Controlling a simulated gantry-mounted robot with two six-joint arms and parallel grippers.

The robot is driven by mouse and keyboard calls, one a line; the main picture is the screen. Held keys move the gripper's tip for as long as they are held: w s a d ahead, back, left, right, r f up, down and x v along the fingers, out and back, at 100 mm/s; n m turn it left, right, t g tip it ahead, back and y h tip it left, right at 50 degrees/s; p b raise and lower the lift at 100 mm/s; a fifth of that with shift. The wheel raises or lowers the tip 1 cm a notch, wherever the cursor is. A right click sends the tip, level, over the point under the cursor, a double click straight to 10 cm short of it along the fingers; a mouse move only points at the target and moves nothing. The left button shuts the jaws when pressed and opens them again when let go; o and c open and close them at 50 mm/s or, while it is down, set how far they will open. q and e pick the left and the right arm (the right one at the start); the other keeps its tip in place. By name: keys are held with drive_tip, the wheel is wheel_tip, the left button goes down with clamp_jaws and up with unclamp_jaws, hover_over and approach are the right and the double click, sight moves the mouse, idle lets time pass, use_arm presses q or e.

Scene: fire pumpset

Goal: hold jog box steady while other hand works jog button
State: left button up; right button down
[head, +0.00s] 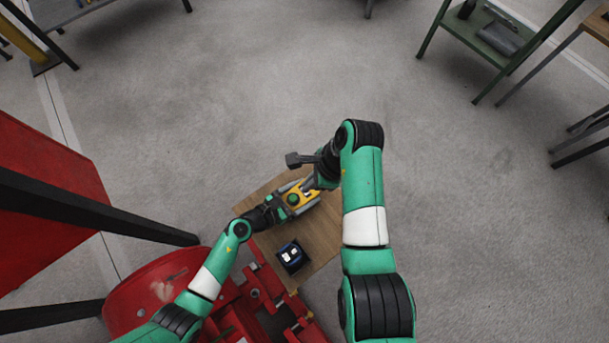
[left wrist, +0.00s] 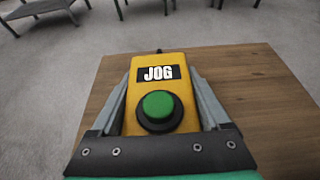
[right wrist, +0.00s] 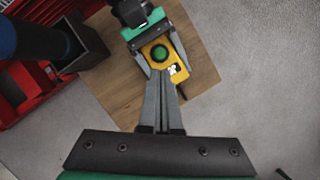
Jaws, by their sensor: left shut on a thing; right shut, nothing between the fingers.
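The jog box (head: 302,194) is yellow with a round green button (left wrist: 159,106) and a JOG label (left wrist: 159,73). My left gripper (left wrist: 163,85) is shut on the box, one grey finger along each side, above the wooden table top. In the right wrist view the box (right wrist: 180,55) shows between those fingers, button uncovered. My right gripper (right wrist: 161,75) is shut and empty, its tips overlapping the label end of the box in that view. In the head view the right gripper (head: 309,186) is over that same end. No right finger shows in the left wrist view, so contact is not visible.
A wooden table (head: 322,250) lies under the box. A dark open container (head: 291,257) with pale contents stands on it. Red machinery (head: 160,290) stands at lower left. A green shelf (head: 480,40) is far off at upper right, with open floor between.

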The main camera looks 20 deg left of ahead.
idle(0.3)
drive_tip(key=w+a+r+t+y, duration=0.3)
drive_tip(key=a+r+y, duration=0.1)
drive_tip(key=r, duration=0.1)
drive_tip(key=t+y, duration=0.1)
hover_over(297, 201)
wheel_tip(297, 201, down, 3)
drive_tip(key=shift+f+n, duration=0.15)
drive_tip(key=shift+n, duration=0.15)
drive_tip(key=shift+f, duration=0.1)
drive_tip(key=shift+f, duration=4.3)
